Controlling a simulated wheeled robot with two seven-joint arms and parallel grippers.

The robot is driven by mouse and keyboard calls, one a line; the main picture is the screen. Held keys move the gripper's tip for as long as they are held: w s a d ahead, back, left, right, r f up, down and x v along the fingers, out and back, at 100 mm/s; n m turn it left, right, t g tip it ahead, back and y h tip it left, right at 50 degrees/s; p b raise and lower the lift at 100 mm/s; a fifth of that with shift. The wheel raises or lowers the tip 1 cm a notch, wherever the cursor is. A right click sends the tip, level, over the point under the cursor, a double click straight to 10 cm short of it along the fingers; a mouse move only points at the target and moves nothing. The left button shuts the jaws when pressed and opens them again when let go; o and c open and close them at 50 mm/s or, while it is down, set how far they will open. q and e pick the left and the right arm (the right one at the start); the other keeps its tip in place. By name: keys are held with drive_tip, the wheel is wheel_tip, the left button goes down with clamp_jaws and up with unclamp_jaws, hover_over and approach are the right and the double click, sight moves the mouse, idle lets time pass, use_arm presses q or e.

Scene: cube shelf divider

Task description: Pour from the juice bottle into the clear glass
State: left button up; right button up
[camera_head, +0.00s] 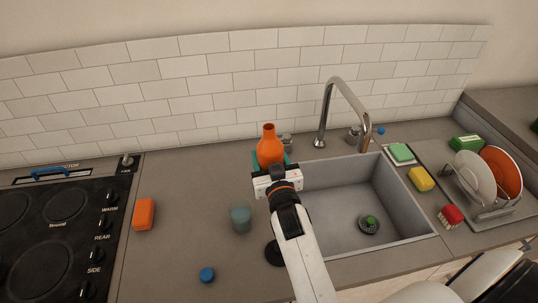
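The orange juice bottle (270,147) stands upright near the back of the counter, left of the sink, at a teal item (256,160) that is mostly hidden. The clear glass (241,218), bluish and see-through, stands on the counter in front of the bottle and slightly left. My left gripper (272,170) is right in front of the bottle's lower part and covers it. Its fingers are largely hidden, so I cannot tell whether they touch the bottle. My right gripper is not in view; only part of my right arm shows at the lower right.
The sink (410,205) and tap (325,110) are to the right. An orange block (143,214) and blue cap (207,274) lie left of the glass. The stove (50,235) is at far left. Sponges, a red brush (450,216) and a dish rack (492,210) are at right.

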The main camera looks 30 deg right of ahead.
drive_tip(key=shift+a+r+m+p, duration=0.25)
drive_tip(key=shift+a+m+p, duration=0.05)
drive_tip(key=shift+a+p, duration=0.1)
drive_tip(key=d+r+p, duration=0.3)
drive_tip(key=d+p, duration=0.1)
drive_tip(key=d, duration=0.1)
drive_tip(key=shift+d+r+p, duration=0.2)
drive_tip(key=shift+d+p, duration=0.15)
drive_tip(key=shift+p, duration=0.05)
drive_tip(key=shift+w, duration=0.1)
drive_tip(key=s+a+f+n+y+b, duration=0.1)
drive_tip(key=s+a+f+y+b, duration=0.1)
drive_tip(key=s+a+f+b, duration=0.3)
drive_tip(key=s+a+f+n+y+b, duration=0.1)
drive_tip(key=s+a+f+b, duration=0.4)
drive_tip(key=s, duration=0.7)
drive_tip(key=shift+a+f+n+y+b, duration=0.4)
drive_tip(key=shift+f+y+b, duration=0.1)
drive_tip(key=shift+b, duration=0.7)
